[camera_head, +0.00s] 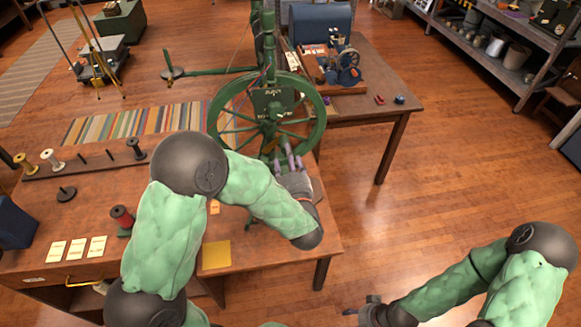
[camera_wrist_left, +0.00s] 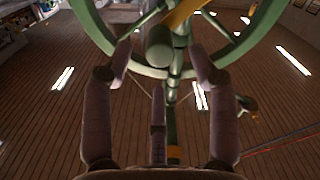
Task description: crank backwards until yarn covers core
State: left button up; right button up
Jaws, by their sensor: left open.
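A green spinning wheel (camera_head: 308,115) with spokes stands at the far edge of the wooden table in the head view. My left gripper (camera_head: 284,160) reaches to the lower front of its hub. In the left wrist view the wheel's green rim (camera_wrist_left: 275,20) crosses the top. A green round-ended handle (camera_wrist_left: 160,45) lies between the spread fingers of my left gripper (camera_wrist_left: 162,75), which is open and not closed on it. An orange-yellow bar (camera_wrist_left: 185,12) shows behind the handle. I cannot make out yarn on a core.
The wooden table (camera_head: 270,262) holds a spool rack (camera_head: 85,165), a red spool (camera_head: 122,216), pale cards (camera_head: 77,249) and a yellow square (camera_head: 216,254). A second table (camera_head: 390,72) with a small blue machine (camera_head: 342,65) stands behind.

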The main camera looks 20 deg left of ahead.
pick_arm(q)
jog(key=shift+x, duration=2.75)
jog(key=shift+w, duration=0.1)
jog(key=c, duration=0.9)
jog(key=shift+o, duration=0.2)
jog(key=c, duration=0.3)
